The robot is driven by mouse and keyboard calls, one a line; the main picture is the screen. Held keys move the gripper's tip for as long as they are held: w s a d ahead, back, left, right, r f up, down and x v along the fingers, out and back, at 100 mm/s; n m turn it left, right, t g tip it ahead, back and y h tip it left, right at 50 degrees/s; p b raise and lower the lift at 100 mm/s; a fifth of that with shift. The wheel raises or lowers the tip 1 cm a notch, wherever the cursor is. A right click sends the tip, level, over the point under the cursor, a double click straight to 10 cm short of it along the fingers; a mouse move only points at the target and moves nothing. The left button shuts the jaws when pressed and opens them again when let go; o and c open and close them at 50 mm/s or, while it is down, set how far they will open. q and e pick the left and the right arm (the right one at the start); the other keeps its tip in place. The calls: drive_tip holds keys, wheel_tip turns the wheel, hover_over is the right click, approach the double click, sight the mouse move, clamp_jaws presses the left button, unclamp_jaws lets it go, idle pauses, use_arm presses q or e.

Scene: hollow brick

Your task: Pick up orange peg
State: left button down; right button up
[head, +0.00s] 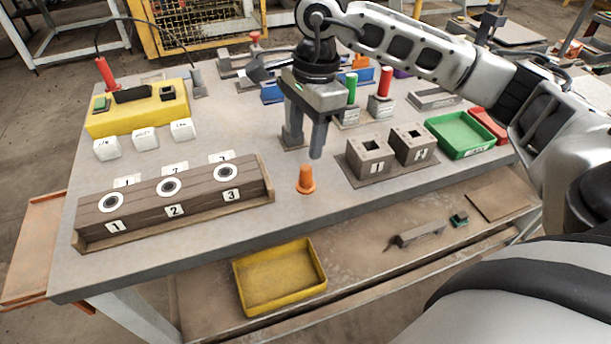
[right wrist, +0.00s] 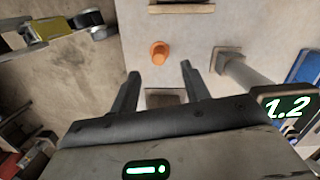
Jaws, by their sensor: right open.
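The orange peg (head: 306,180) stands upright on the table near its front edge, between the wooden block and the grey hollow bricks. It also shows in the right wrist view (right wrist: 159,53), ahead of the fingertips. My right gripper (head: 305,150) is open and empty, its fingers pointing down above and behind the peg in the head view. In the right wrist view its two fingers (right wrist: 160,70) are spread apart, and the peg lies beyond them without contact. My left gripper is not in view.
A wooden block with numbered holes (head: 147,212) stands left of the peg. Two grey hollow bricks (head: 412,143) stand right, with a green tray (head: 459,150) beyond. A yellow box (head: 118,122) is at the back left. A yellow tray (head: 321,277) lies on the lower shelf.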

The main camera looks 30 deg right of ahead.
sight(306, 167)
wheel_tip(306, 167, down, 3)
drive_tip(key=shift+a+r, duration=0.15)
drive_tip(key=shift+r, duration=0.05)
drive_tip(key=f+p, duration=0.1)
drive_tip(key=f, duration=0.3)
drive_tip(key=shift+s+f, duration=0.1)
drive_tip(key=shift+s, duration=0.1)
drive_tip(key=shift+f, duration=0.5)
clamp_jaws()
